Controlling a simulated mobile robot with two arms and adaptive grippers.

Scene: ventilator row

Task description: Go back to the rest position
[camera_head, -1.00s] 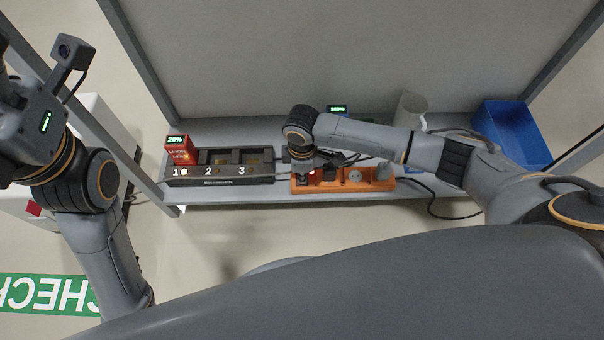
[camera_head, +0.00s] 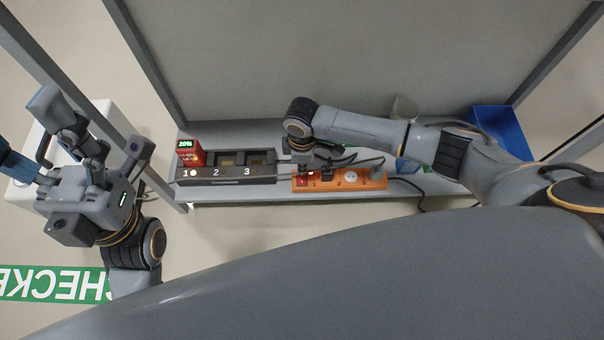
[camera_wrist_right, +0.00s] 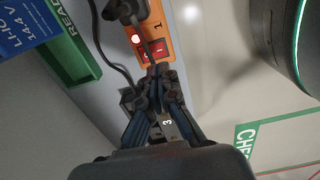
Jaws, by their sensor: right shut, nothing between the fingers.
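My right gripper (camera_head: 302,168) points down at the left end of the orange power strip (camera_head: 368,180), close over its red switch (camera_head: 303,181). I cannot tell whether it touches. In the right wrist view its fingertips (camera_wrist_right: 156,75) are together and empty, just by the red switch (camera_wrist_right: 153,49). My left gripper (camera_head: 32,135) is at the far left, off the shelf, partly cut by the picture edge. Its fingers point left, and whether they are open or shut is unclear.
A black charger (camera_head: 230,179) numbered 1 to 3 stands left of the strip, with a red battery (camera_head: 190,156) reading 20% at slot 1. Plugs and cables crowd the strip. A blue bin (camera_head: 508,130) stands at the right. A grey post (camera_head: 150,90) stands between left gripper and shelf.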

